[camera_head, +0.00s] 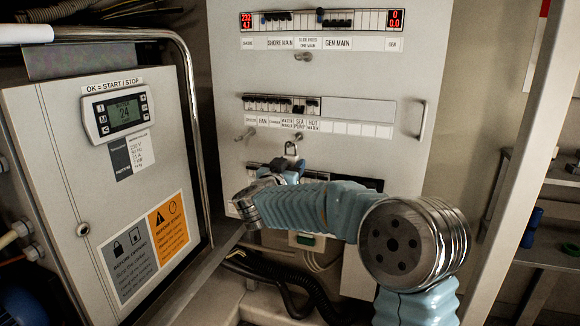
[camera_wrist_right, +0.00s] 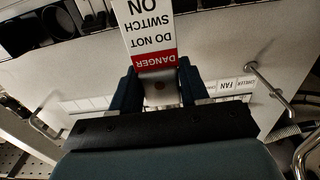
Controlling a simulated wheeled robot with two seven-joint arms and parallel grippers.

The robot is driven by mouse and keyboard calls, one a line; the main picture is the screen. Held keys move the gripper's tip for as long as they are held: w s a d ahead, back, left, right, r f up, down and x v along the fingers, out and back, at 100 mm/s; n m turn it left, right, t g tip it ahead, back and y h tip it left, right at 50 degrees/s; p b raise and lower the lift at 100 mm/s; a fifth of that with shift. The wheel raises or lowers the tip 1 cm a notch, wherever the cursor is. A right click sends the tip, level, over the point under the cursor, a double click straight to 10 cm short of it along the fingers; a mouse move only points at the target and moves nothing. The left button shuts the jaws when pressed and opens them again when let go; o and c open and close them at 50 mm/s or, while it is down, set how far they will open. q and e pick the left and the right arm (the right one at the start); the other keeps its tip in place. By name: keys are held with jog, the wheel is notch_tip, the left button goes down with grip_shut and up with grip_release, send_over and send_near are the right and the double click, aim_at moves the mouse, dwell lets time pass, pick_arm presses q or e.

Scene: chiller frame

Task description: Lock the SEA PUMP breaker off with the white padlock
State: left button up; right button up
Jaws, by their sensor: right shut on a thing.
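My right gripper (camera_head: 286,167) is in front of the breaker panel, just below the middle breaker row. It is shut on the padlock, whose metal shackle (camera_head: 291,148) sticks up above the fingers, apart from the breakers in the picture. In the right wrist view the gripper (camera_wrist_right: 157,88) holds the pale padlock body (camera_wrist_right: 160,98) between dark fingers. A red and white DANGER DO NOT SWITCH ON tag (camera_wrist_right: 150,40) shows beyond it. The SEA PUMP label (camera_head: 299,121) is under the middle row, with its breaker (camera_head: 298,107) above. My left gripper is out of view.
Small key-like handles (camera_head: 249,134) stick out of the panel (camera_head: 350,70) near the labels. A door handle (camera_head: 422,120) is at its right edge. A control box (camera_head: 110,180) with a metal rail (camera_head: 190,90) stands at left. Black hoses (camera_head: 285,290) run below.

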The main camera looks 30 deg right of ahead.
jog(key=o, duration=1.2)
jog(key=shift+o, duration=0.2)
jog(key=b+v, duration=0.1)
jog(key=v, duration=1.3)
jog(key=w+a+f+n+t+y, duration=0.2)
jog(key=w+a+f+n+y, duration=0.15)
jog(key=f, duration=0.55)
jog(key=w+a+f+n+t+y, duration=0.1)
jog(key=w+a+f+n+y, duration=0.2)
jog(key=f, duration=0.6)
notch_tip(320, 180, down, 14)
jog(key=s+a+n+g+y, duration=0.1)
jog(key=s+a+g+y, duration=0.15)
jog(key=y, duration=0.25)
jog(key=s+a+f+n+g+y, duration=0.1)
jog(key=s+a+f+g+y, duration=0.15)
jog(key=s+f, duration=0.5)
jog(key=s+a+f+g+y, duration=0.2)
jog(key=s+a+f+g, duration=0.15)
jog(key=f, duration=0.65)
jog(key=s+a+f+g+y, duration=0.1)
jog(key=s+f+g, duration=0.1)
jog(key=s, duration=0.6)
jog(key=s+a+f+g+y, duration=0.1)
jog(key=s+f+g, duration=0.2)
jog(key=s, duration=0.5)
jog(key=shift+x, duration=0.8)
jog(key=shift+d+g, duration=0.1)
jog(key=shift+g, duration=0.15)
